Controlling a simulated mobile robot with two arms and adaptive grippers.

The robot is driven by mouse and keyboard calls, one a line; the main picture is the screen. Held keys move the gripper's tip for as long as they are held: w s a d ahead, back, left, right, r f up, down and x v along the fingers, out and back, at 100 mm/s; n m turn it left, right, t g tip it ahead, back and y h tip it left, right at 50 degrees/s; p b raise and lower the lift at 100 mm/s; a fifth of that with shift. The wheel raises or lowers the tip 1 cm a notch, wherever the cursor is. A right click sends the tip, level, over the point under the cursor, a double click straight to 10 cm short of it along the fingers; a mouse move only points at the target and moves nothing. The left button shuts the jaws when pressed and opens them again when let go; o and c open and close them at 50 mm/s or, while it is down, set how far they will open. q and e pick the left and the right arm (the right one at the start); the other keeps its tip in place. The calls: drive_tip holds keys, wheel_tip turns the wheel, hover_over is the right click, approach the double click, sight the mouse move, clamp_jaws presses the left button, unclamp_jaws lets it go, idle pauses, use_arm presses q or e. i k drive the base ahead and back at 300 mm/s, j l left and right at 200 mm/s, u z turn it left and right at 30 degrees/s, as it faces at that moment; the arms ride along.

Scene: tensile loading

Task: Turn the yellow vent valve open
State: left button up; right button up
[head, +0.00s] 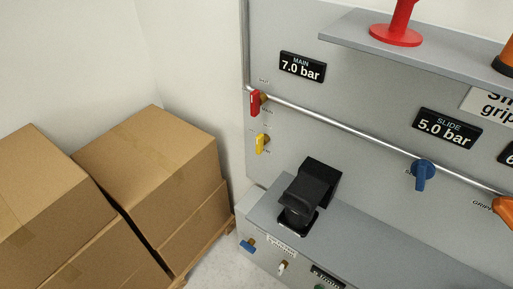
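The yellow vent valve (260,144) is a small yellow handle on the grey panel, at the left of the head view, just below the red valve handle (254,103). Its handle stands roughly upright, slightly tilted. Neither of my grippers shows in the head view, and nothing touches the yellow handle.
A metal pipe (340,126) runs across the panel. A blue valve (423,174) and an orange handle (504,208) sit to the right. A black device (308,193) stands on the grey ledge below. Cardboard boxes (150,165) are stacked left of the panel.

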sight(261, 139)
drive_tip(key=k+j, duration=0.1)
drive_tip(key=j, duration=0.7)
drive_tip(key=k+j, duration=0.15)
drive_tip(key=j, duration=0.3)
drive_tip(key=k+j+z, duration=0.1)
drive_tip(key=j, duration=0.3)
